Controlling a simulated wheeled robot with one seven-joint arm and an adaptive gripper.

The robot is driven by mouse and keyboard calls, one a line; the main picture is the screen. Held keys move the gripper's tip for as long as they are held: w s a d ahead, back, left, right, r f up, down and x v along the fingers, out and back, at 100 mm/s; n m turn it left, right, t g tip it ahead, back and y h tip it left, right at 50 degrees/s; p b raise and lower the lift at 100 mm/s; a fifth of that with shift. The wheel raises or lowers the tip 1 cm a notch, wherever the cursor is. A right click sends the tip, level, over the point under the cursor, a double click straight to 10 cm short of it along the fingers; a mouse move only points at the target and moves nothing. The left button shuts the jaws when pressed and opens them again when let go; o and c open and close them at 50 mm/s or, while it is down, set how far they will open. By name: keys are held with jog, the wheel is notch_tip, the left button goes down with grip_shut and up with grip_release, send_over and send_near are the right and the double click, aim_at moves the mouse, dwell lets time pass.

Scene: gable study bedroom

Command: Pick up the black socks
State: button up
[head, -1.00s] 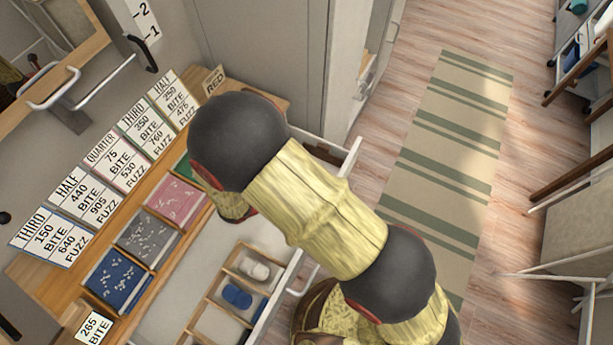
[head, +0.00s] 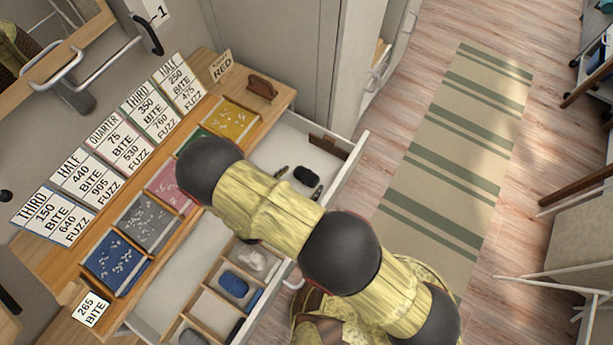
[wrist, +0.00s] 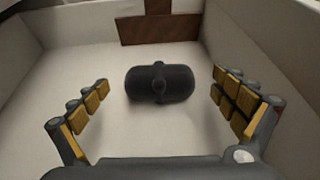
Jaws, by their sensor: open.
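A black rolled pair of socks (head: 306,174) lies on the pale floor of an open white drawer (head: 350,155), in its far right section. In the wrist view the black socks (wrist: 145,84) lie sideways, with a small knot-like bump in the middle. My gripper (wrist: 162,88) is open, with one finger on each side of the socks and visible gaps between. In the head view only the fingertips of my gripper (head: 300,182) show beside the socks; my arm hides the rest.
Wooden dividers split the drawer's near part, with blue socks (head: 233,284) and pale socks (head: 251,257) inside. The drawer walls stand close around my gripper. A brown block (wrist: 158,28) lies against the far wall. Above is a desk with coloured trays (head: 117,265) and cards.

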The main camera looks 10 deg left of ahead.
aim_at(302, 180)
jog(key=shift+x, duration=1.5)
jog(key=shift+a+f, duration=0.1)
jog(key=shift+c, duration=1.3)
jog(key=c, duration=1)
